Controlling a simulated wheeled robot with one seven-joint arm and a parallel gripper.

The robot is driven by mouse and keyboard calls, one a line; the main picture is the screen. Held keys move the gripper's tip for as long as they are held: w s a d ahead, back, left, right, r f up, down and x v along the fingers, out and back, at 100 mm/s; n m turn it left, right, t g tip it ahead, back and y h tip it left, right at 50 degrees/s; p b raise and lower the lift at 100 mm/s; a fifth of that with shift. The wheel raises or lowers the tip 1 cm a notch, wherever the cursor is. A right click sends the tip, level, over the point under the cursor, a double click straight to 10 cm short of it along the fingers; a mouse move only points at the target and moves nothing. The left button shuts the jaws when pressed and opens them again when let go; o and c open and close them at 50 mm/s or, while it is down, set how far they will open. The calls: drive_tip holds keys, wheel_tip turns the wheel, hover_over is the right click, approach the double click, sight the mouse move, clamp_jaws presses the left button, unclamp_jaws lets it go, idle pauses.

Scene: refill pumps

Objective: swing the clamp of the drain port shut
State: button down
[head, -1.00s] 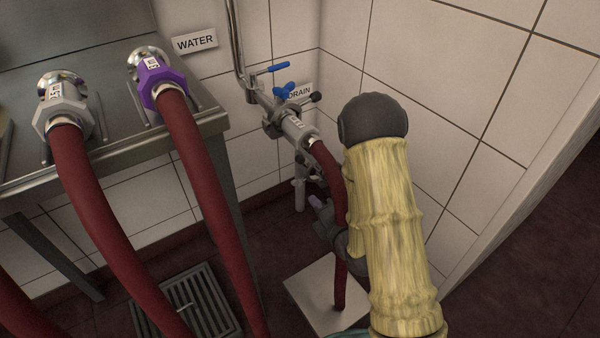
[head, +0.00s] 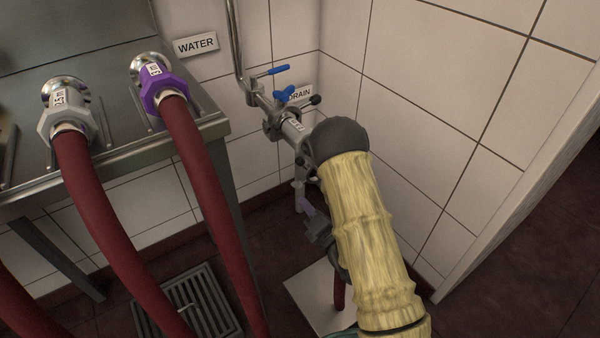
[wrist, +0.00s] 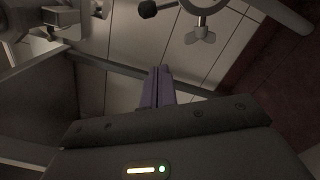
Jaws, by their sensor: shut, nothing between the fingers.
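The drain port's clamp (head: 273,124) is a grey metal ring on the pipe below the blue valve handles in the head view. A lever with a black ball knob (head: 316,99) sticks out to its right; a black knob also shows at the top of the wrist view (wrist: 148,9). A curved metal clamp part with a wing nut (wrist: 200,33) hangs at the upper right of the wrist view. My gripper (head: 306,204) is below the port, partly hidden by my arm. In the wrist view its purple fingers (wrist: 158,88) are together, empty and apart from the clamp. I cannot tell how far the clamp stands open.
A red hose with a silver end (head: 293,128) runs from the drain port behind my arm. A steel table (head: 215,124) with two red hoses (head: 200,170) stands on the left. Tiled walls close the corner. A floor grate (head: 205,300) lies below.

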sight(306, 171)
drive_tip(key=w+a+r+b, duration=0.2)
drive_tip(key=w+b, duration=0.2)
drive_tip(key=w, duration=0.5)
drive_tip(key=shift+w+r, duration=0.2)
